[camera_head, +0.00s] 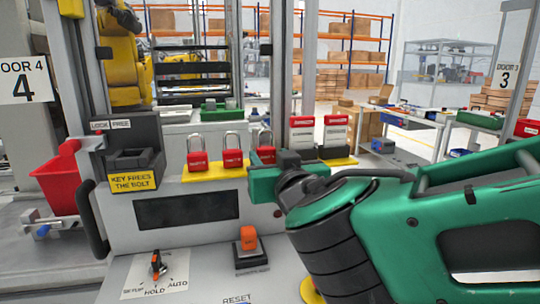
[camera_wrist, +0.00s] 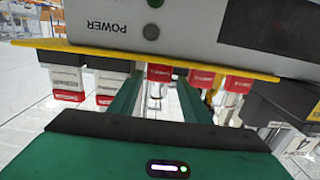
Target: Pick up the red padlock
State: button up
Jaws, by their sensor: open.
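Three red padlocks with silver shackles stand upright in a row on a yellow shelf (camera_head: 212,172): the left padlock (camera_head: 197,161), the middle padlock (camera_head: 233,158) and the right padlock (camera_head: 265,154). My green gripper (camera_head: 262,174) is at the right padlock, partly covering it in the head view. The wrist view is upside down. There my gripper (camera_wrist: 158,88) is open, its two fingers on either side of the right padlock (camera_wrist: 159,73), with a gap visible on each side. Whether it touches the padlock, I cannot tell.
Two red-and-white tagged items (camera_head: 302,128) (camera_head: 336,130) stand right of the padlocks. A dark key box (camera_head: 134,160) is at left. A grey post (camera_head: 281,70) rises behind my gripper. An orange switch (camera_head: 248,238) sits on the panel below.

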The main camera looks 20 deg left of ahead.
aim_at(268, 151)
jog(key=shift+x, duration=2.65)
jog(key=shift+w+d+r, duration=0.1)
jog(key=shift+d+r, duration=0.1)
jog(key=c, duration=0.9)
